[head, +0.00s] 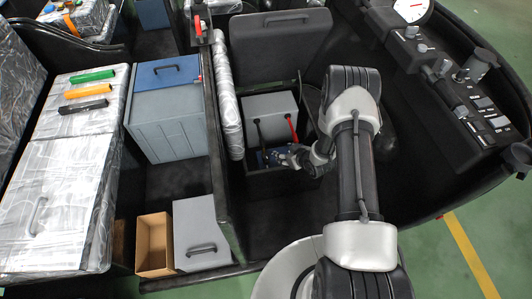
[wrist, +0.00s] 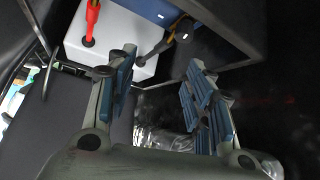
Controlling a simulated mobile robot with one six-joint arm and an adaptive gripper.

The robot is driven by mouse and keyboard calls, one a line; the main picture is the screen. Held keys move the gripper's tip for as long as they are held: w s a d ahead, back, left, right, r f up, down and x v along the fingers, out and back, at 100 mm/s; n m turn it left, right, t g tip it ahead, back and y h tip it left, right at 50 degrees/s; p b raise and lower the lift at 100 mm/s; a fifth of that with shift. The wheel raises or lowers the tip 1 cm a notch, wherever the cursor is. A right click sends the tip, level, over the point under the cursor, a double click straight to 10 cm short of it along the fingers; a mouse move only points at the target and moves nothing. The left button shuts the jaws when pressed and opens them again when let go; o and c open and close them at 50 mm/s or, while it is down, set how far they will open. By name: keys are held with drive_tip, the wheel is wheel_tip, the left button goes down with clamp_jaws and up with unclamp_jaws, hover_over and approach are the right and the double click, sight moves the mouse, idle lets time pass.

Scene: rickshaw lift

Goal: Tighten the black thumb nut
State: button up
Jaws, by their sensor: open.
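A small dark knob, which looks like the black thumb nut (wrist: 184,36), sits at the end of a black cable beside a blue box (wrist: 158,9) in the wrist view. An orange-yellow bit shows next to it; whether the nut is seated tight cannot be told. In the head view the blue box (head: 263,157) is partly hidden in a dark tray. My gripper (head: 275,158) reaches over this tray from the right. In the wrist view my gripper (wrist: 162,60) is open and empty, its blue-padded fingers apart, with the knob beyond the fingertips.
A light grey box (head: 271,112) stands behind the tray, with a red cable (head: 292,126) and a black cable (head: 259,132) running down from it. A dark partition (head: 217,165) rises to the left. A control panel (head: 455,80) is at the right.

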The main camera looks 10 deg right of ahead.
drive_tip(key=s+n+y, duration=0.1)
drive_tip(key=s, duration=0.2)
drive_tip(key=b, duration=0.6)
approach(266, 156)
drive_tip(key=shift+g+y, duration=0.3)
drive_tip(key=x, duration=1)
drive_tip(key=shift+w+d, duration=0.25)
drive_tip(key=shift+c, duration=0.3)
drive_tip(key=c, duration=1)
